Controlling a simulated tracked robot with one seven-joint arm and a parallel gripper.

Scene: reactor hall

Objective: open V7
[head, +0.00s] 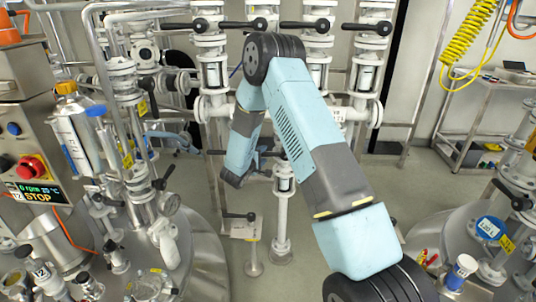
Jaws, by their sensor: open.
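No label reading V7 is legible, so I cannot tell which valve it is. Several white valves with black lever handles stand in a row at the top, among them one lever (305,25) lying level. A white vertical pipe with a valve body (284,182) stands just right of my wrist.
A steel vessel with pipes and gauges (172,204) fills the left, with a control panel (30,168) showing a red button. Another vessel (455,238) stands at right. A steel cart (480,115) is at back right.

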